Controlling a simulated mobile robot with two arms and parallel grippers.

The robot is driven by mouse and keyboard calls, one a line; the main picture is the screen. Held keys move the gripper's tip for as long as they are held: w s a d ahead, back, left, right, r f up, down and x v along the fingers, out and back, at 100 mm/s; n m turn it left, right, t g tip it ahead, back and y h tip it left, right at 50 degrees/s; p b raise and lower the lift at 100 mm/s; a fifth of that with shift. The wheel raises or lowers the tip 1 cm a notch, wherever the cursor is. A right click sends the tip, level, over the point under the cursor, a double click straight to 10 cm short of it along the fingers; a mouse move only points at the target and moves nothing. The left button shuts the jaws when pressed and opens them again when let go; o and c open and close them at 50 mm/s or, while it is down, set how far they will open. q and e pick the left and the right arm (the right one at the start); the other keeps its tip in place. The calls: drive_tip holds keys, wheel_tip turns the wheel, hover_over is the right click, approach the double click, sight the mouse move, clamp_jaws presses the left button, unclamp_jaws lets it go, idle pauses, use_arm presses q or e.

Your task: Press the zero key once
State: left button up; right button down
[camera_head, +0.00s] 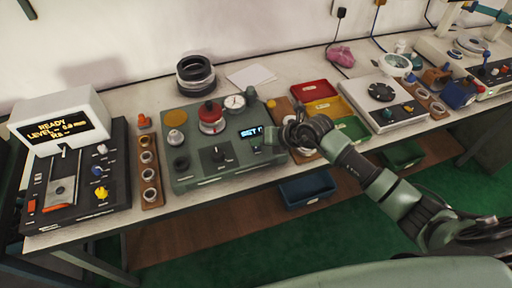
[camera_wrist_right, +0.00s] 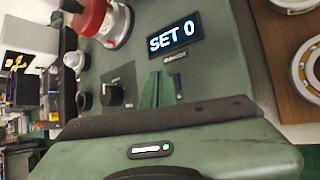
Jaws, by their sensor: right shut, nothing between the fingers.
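The green gauge unit (camera_head: 215,165) stands mid-bench, with a red-topped part (camera_head: 211,116) and a dial gauge (camera_head: 235,102) on it. Its display (camera_head: 251,132) reads "SET 0", also clear in the right wrist view (camera_wrist_right: 174,34). A small label plate (camera_wrist_right: 175,54) sits just below the display; its text is too small to read. My right gripper (camera_head: 285,137) is over the unit's right end. In the right wrist view its green fingers (camera_wrist_right: 159,88) are together and empty, pointing at the panel just below the label. The zero key is not clearly visible there; whether they touch is unclear.
A black knob (camera_wrist_right: 112,94) is left of the fingers. A wooden board with bearing rings (camera_wrist_right: 300,45) lies right of the unit. Red, yellow and green trays (camera_head: 313,90) stand behind my right arm. A box reading "READY" (camera_head: 60,120) stands at left.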

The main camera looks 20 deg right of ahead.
sight(259, 149)
drive_tip(key=shift+f, duration=0.35)
idle(0.8)
drive_tip(key=shift+r+p, duration=0.5)
drive_tip(key=shift+r, duration=0.3)
wheel_tip(259, 149, up, 5)
drive_tip(key=p, duration=0.4)
drive_tip(key=shift+p, duration=0.3)
idle(0.4)
